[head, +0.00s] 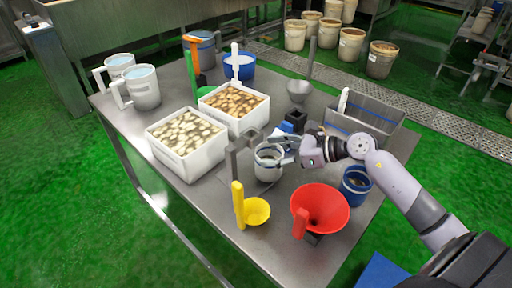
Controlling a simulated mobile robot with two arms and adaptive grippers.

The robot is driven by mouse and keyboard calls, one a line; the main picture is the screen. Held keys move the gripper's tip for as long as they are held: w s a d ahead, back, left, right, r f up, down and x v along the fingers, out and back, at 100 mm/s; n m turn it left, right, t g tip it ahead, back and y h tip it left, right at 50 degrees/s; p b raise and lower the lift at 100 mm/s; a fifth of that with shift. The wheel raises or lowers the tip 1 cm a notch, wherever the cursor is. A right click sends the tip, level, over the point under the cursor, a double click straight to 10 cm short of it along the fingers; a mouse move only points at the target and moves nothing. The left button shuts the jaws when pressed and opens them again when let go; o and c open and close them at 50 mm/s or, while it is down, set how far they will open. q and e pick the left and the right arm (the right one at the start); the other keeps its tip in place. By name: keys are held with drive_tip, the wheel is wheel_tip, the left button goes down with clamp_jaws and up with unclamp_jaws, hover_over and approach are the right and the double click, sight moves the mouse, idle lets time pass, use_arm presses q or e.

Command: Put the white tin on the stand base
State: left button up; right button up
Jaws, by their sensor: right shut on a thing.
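The white tin (267,172) is a small open-topped round can near the middle of the metal table. My right gripper (283,152) reaches in from the right and is shut on the tin at its upper right side. The tin looks upright; I cannot tell whether its bottom touches the surface below. A grey upright post (231,163) stands just left of the tin, with a grey bracket behind it. A flat base under the tin and post is mostly hidden, so I cannot make out its edges. My left gripper is not in view.
White tubs (188,163) of pale pieces stand left and behind. A yellow scoop (257,211), a red funnel (324,205) and a blue container (355,187) lie in front and right. A grey bin (374,112) stands back right. The front left tabletop (207,211) is clear.

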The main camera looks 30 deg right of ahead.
sight(257, 149)
drive_tip(key=shift+w+a+r, duration=0.1)
drive_tip(key=shift+w+a, duration=0.6)
drive_tip(key=shift+w, duration=0.1)
drive_tip(key=x, duration=0.1)
drive_tip(key=p+x, duration=0.1)
drive_tip(key=x, duration=0.1)
drive_tip(key=shift+w+a+r, duration=0.1)
drive_tip(key=shift+r, duration=0.1)
drive_tip(key=shift+f, duration=0.35)
drive_tip(key=shift+f, duration=0.25)
drive_tip(key=o, duration=1.7)
drive_tip(key=shift+r, duration=0.1)
drive_tip(key=shift+c, duration=0.2)
